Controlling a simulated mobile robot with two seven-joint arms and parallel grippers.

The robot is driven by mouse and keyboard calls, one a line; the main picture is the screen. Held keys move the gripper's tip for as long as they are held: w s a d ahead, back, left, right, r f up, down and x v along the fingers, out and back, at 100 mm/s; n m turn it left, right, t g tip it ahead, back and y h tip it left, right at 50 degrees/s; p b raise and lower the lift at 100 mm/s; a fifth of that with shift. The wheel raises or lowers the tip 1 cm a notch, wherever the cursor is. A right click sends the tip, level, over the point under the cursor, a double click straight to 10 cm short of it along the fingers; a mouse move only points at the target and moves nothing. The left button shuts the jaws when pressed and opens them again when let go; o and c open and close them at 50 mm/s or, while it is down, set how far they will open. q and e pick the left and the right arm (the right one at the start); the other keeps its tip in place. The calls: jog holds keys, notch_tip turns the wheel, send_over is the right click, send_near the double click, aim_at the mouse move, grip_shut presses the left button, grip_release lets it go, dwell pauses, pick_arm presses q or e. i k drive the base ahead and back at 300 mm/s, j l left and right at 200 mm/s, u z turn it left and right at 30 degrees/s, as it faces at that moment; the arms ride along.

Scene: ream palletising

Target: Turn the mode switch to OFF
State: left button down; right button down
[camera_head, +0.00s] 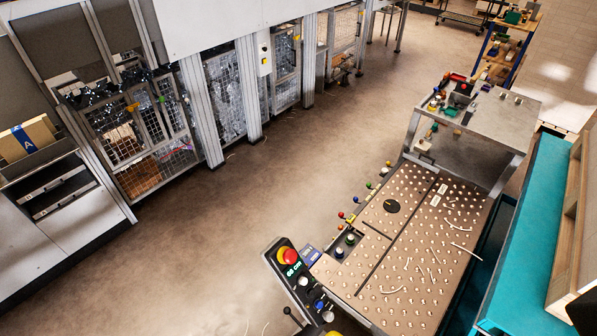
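A control panel (274,258) stands at the bottom centre, slanting down to the right beside the near end of the roller table. It carries a red mushroom button (288,256) on a yellow base, a small green-lit display (293,270) and several round knobs or buttons below, among them a pale one (303,281) and a blue one (319,303). Which of these is the mode switch, and where it points, is too small to tell. A thin black lever (289,312) sticks out at the panel's left side. Neither gripper shows.
The brown ball-studded table (400,262) has loose pale strips on it and coloured knobs along its left edge. A grey bench (490,115) stands behind it, and a teal surface (528,240) lies at right. Fenced machines line the left. The floor (270,190) between is clear.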

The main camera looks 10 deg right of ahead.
aim_at(328, 316)
jog(key=k+j+z, duration=0.15)
jog(key=z, duration=0.2)
jog(key=k+z, duration=0.35)
jog(key=i+l+u, duration=0.1)
jog(key=l+u, duration=0.3)
jog(key=l, duration=0.2)
jog(key=i+j+z, duration=0.2)
jog(key=j+z, duration=0.2)
jog(key=j, duration=0.15)
